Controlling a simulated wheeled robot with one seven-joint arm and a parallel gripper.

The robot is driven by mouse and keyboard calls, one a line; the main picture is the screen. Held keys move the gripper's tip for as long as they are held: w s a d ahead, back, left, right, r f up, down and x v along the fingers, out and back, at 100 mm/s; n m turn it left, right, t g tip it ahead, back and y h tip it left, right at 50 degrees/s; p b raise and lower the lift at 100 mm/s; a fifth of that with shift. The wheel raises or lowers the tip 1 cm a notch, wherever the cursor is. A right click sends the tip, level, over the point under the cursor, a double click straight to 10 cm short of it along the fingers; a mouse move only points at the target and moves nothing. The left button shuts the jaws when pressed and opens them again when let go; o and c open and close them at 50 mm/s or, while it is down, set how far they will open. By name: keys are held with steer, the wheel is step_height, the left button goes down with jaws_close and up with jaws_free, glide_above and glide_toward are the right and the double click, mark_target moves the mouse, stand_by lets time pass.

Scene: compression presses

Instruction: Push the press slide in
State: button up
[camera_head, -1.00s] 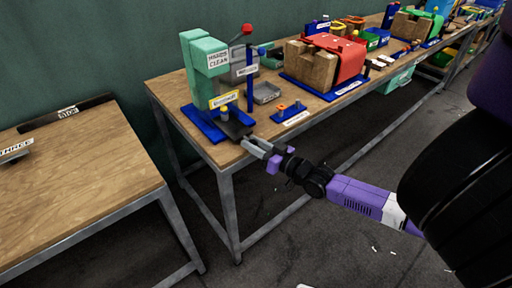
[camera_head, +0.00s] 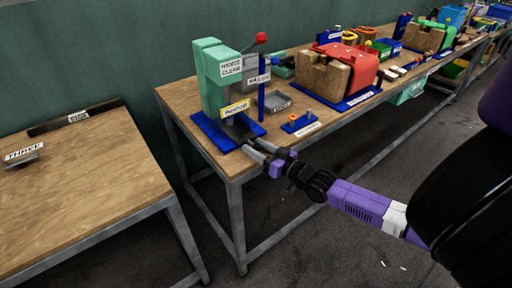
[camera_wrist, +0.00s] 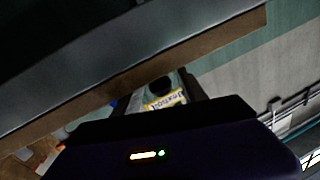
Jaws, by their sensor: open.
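The green press (camera_head: 212,85) stands on a blue base (camera_head: 207,130) at the near left corner of the long wooden table, with a "HANDS CLEAR" sign. Its dark grey slide (camera_head: 240,128) lies low at the front, mostly under the press head and the yellow label (camera_head: 236,107). My gripper (camera_head: 253,147) is open at the table's front edge, its fingertips close to the slide's front end; I cannot tell if they touch. In the wrist view the yellow label (camera_wrist: 165,101) shows between the fingers, which are dark and partly hidden by my gripper body.
A blue post (camera_head: 261,100) and a red-balled lever (camera_head: 261,38) rise beside the press. A grey tray (camera_head: 277,103) and a small blue plate (camera_head: 301,124) with orange pieces lie to the right. A red press (camera_head: 350,68) stands further along. A separate table (camera_head: 80,175) is at left.

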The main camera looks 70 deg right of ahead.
steer(key=v, duration=0.7)
steer(key=shift+s+a+b, duration=0.15)
steer(key=shift+s+b, duration=0.15)
steer(key=shift+b, duration=0.15)
steer(key=s+a+n+y, duration=0.3)
steer(key=a+n+y, duration=0.35)
steer(key=a, duration=1.45)
steer(key=s+a+r+g, duration=0.1)
steer(key=s+a+r, duration=0.1)
steer(key=s+a, duration=0.3)
steer(key=s+a+r+g, duration=0.1)
steer(key=s+a, duration=0.3)
steer(key=a, duration=0.8)
steer(key=shift+s+a+r, duration=0.15)
steer(key=shift+s+r, duration=0.2)
steer(key=shift+r, duration=0.1)
